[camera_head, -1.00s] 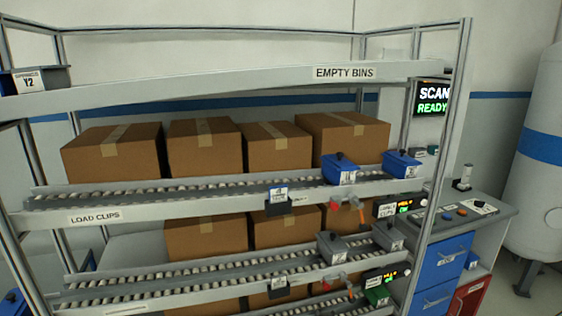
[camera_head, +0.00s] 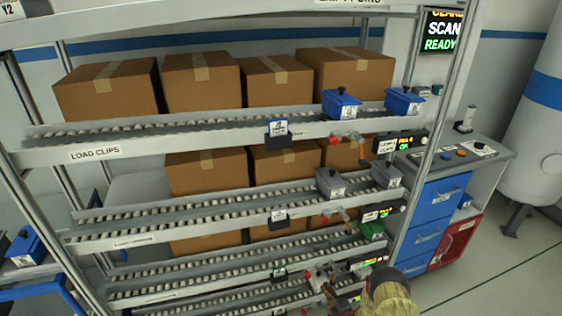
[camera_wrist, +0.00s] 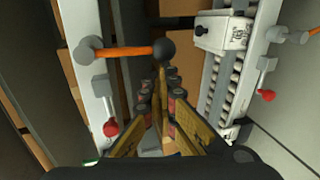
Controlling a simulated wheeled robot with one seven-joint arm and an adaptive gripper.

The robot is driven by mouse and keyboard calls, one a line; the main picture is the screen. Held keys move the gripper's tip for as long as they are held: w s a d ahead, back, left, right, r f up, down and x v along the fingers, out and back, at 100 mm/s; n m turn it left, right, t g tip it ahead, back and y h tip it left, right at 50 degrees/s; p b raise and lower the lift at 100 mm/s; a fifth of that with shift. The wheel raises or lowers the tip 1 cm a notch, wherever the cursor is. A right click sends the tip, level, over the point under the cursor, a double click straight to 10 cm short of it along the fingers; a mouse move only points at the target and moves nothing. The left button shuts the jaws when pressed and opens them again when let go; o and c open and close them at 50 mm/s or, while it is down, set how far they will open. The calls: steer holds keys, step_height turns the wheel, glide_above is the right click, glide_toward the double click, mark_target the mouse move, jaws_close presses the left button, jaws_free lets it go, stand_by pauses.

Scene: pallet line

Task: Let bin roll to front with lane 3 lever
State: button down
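A roller rack (camera_head: 200,247) has several sloped lanes. The green bin (camera_head: 371,230) sits at the front right of the third lane down; lane numbers are too small to read. In the wrist view an orange lever (camera_wrist: 130,50) with a black ball end crosses ahead of my gripper (camera_wrist: 161,98), with its grey pivot at left. The fingers look apart, with nothing clearly held; the lever appears beyond the tips, and contact cannot be told. A red-knobbed lever (camera_wrist: 110,127) hangs at left. Part of my arm shows at the bottom of the head view, hiding the lowest lane fronts.
Blue bins (camera_head: 341,104) sit on the top lane and grey bins (camera_head: 330,183) on the second. Cardboard boxes (camera_head: 107,88) stand behind. A bench with blue drawers (camera_head: 443,190) is right of the rack. Floor at lower right (camera_head: 490,270) is clear.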

steer(key=d+p+v, duration=0.1)
steer(key=p+v, duration=0.1)
steer(key=v, duration=0.6)
stand_by(1.3)
steer(key=shift+w, duration=0.15)
